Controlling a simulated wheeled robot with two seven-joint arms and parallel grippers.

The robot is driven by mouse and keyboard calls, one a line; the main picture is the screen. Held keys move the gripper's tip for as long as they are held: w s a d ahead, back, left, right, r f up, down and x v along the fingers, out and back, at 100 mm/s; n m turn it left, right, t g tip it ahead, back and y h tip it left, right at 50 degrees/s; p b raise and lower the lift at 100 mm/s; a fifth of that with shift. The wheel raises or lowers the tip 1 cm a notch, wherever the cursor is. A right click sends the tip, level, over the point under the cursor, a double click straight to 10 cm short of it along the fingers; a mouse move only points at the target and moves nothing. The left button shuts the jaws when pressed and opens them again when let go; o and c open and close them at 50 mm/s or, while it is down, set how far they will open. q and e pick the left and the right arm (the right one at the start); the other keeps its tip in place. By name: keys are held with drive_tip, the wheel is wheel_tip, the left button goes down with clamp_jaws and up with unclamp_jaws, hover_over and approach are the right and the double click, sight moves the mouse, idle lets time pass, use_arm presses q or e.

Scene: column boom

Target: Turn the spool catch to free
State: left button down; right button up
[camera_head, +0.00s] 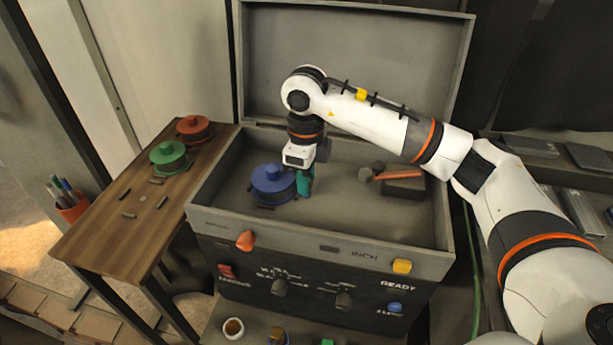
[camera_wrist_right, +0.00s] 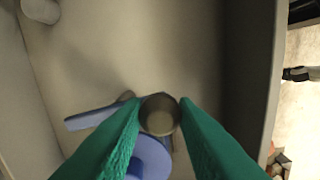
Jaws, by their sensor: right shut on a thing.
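The blue spool (camera_head: 274,183) sits upright on the floor of the open grey case, left of centre. It also shows at the bottom of the right wrist view (camera_wrist_right: 150,158). My right gripper (camera_head: 304,183) points down just right of the spool. In the right wrist view its green fingertips (camera_wrist_right: 160,112) are closed on both sides of a round, metal-topped knob (camera_wrist_right: 160,114), which appears to be the spool catch. A blue bar (camera_wrist_right: 88,119) sticks out to the left of the knob. The catch's lower part is hidden, and its marks are not readable. My left gripper is not in view.
A hammer-like tool (camera_head: 390,176) lies in the case to the right. Green (camera_head: 168,156) and red (camera_head: 193,127) spools stand on the wooden side table (camera_head: 112,238). The raised lid (camera_head: 350,65) stands behind.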

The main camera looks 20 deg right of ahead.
drive_tip(key=o, duration=1)
wheel_tip(320, 180, up, 12)
drive_tip(key=shift+r+b, duration=0.1)
drive_tip(key=shift+b, duration=0.55)
